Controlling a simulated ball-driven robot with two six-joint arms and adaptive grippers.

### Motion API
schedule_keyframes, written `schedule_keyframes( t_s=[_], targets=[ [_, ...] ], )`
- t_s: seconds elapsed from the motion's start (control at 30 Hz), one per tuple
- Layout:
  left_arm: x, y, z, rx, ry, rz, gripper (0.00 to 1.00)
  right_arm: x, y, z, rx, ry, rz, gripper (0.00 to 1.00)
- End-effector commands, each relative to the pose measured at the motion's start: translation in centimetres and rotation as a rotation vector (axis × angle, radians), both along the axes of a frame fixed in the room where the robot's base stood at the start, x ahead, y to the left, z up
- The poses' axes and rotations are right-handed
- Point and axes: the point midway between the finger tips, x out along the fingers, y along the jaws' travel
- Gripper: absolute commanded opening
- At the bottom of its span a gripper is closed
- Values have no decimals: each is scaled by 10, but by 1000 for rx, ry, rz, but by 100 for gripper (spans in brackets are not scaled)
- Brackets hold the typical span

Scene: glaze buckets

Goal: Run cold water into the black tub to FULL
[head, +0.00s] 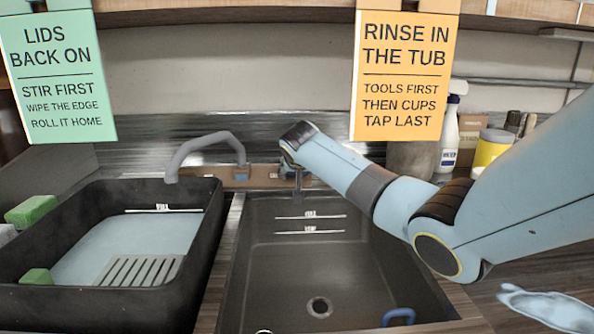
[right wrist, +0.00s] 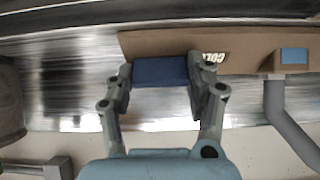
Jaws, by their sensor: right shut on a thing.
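The black tub (head: 110,310) stands at the left in the head view. Pale blue water (head: 125,245) appears to lie in it, its far edge just under a white mark (head: 163,208) on the back wall; the exact level is hard to judge. The grey spout (head: 205,143) ends over the tub's back edge, and I see no stream. It also shows in the right wrist view (right wrist: 290,125). My right gripper (right wrist: 160,75) is shut on a dark blue tap handle (right wrist: 160,70) beside a partly hidden "COLD" label (right wrist: 211,58). My left gripper is out of view.
A slatted grey grid (head: 143,270) and green sponges (head: 32,210) are at the tub. Bottles (head: 449,130) and a yellow jar (head: 490,150) stand behind my right arm.

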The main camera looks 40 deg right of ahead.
Motion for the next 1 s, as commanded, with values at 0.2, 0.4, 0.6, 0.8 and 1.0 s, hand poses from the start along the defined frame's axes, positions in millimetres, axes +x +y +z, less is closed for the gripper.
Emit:
schedule_keyframes(
  t_s=[0.2, 0.4, 0.6, 0.8, 1.0],
  targets=[
    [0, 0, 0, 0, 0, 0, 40, 0, 1, 0, 3, -2, 0, 57],
    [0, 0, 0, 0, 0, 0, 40, 0, 0, 0, 2, -1, 0, 79],
    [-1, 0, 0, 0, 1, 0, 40, 0, 0, 0, 1, -1, 0, 79],
    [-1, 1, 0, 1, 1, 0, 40, -6, 5, 6, 0, -1, 1, 79],
    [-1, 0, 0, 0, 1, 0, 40, -28, 24, 28, -2, -3, 2, 79]
  ],
)
